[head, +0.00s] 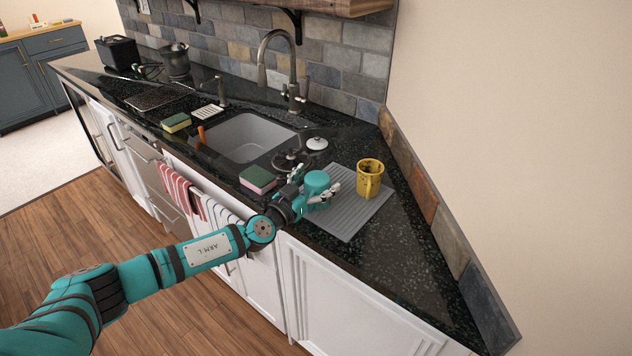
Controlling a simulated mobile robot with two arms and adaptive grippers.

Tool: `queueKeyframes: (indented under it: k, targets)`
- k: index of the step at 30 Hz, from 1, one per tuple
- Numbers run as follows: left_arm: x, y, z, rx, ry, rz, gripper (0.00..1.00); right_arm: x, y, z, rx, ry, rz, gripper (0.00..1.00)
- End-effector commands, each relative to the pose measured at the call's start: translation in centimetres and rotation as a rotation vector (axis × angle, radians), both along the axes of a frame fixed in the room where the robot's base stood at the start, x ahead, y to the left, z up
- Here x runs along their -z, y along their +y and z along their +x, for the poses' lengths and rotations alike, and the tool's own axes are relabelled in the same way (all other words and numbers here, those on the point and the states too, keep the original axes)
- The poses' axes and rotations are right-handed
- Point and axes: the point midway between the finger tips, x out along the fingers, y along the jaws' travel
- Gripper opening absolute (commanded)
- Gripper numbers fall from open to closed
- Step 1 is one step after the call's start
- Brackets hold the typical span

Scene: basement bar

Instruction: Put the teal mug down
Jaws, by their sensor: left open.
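The teal mug (316,182) is at the left part of the grey ridged drying mat (348,220), on the black counter right of the sink. It looks upright, and its base is partly hidden by my gripper. My left gripper (319,182) is open, with its pale fingers on either side of the mug. I cannot tell whether a finger touches it. My right gripper is not in view.
A yellow mug (370,179) stands on the mat just right of the teal one. A pink-green sponge (257,180) lies to the left, near the counter edge. The sink (240,140) and faucet (280,62) are behind. The counter's right front is clear.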

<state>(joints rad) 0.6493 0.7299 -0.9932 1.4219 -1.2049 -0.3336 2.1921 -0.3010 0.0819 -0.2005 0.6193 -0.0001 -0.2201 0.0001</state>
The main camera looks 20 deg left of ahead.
Motion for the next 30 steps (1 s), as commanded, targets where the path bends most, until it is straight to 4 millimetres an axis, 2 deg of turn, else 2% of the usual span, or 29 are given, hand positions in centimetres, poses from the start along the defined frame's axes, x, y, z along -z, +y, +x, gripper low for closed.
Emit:
queueKeyframes:
  k: [4,7,15,21,25,30]
  targets:
    - [-0.2,0.1,-0.1,0.000,0.000,0.000,0.87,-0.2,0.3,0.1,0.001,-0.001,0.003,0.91]
    - [0.1,0.4,-1.2,-0.001,0.000,-0.001,0.87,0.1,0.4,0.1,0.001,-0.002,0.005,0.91]
    - [0.3,2.0,-6.8,0.000,0.003,0.000,0.87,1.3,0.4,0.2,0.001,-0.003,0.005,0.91]
    - [0.1,2.9,-10.1,0.000,0.002,0.001,0.87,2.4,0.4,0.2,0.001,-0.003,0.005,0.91]
    - [-0.1,3.2,-11.2,0.001,0.001,0.000,0.87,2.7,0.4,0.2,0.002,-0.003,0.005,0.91]
    - [-0.3,3.3,-11.6,0.000,0.000,0.000,0.87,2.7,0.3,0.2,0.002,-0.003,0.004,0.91]
